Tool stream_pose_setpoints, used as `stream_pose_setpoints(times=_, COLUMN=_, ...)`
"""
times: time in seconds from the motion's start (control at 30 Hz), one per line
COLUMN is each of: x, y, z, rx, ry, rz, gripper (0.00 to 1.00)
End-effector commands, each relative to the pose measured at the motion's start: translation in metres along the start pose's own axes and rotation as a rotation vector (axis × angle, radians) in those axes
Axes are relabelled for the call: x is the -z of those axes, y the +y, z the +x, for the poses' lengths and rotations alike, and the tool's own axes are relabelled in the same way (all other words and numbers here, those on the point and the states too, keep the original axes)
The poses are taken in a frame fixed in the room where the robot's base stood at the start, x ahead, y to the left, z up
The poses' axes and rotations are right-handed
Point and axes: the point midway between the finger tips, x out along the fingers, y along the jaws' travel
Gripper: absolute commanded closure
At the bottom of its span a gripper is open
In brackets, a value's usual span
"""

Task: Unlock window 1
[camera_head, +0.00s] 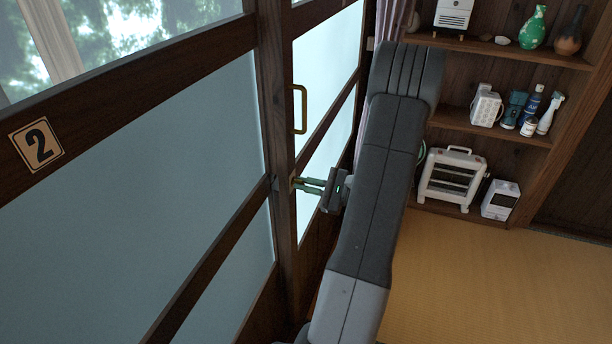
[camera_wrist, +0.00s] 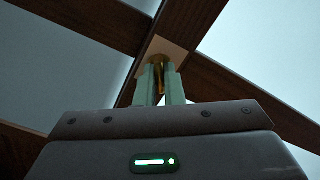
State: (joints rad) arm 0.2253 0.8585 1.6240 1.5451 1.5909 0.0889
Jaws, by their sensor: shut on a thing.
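The sliding windows have dark wooden frames and frosted panes. The left window (camera_head: 150,160) carries a plate with the number 2 (camera_head: 37,144). The right window (camera_head: 330,60) lies beyond the middle stile and has a brass pull handle (camera_head: 299,110); no number plate shows on it. My gripper (camera_head: 300,184) is at the middle stile, below the handle. In the wrist view its green fingers (camera_wrist: 160,84) are shut on a small brass lock piece (camera_wrist: 159,62), set on a pale plate (camera_wrist: 171,52) where the frame bars cross. The fingers partly hide the lock piece.
A wooden shelf unit (camera_head: 488,127) stands at the right with vases, bottles and a white heater (camera_head: 452,180). A curtain (camera_head: 392,20) hangs beside the window. The tatami floor (camera_head: 480,280) at the lower right is clear.

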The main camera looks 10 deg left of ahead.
Motion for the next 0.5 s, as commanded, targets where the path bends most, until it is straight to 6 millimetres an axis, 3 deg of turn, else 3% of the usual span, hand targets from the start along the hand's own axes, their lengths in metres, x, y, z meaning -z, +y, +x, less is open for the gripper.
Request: stream_pose_setpoints(times=0.5, x=-0.0023, y=-0.0011, z=0.0, rx=-0.001, ry=0.0, rz=0.43, gripper=1.0)
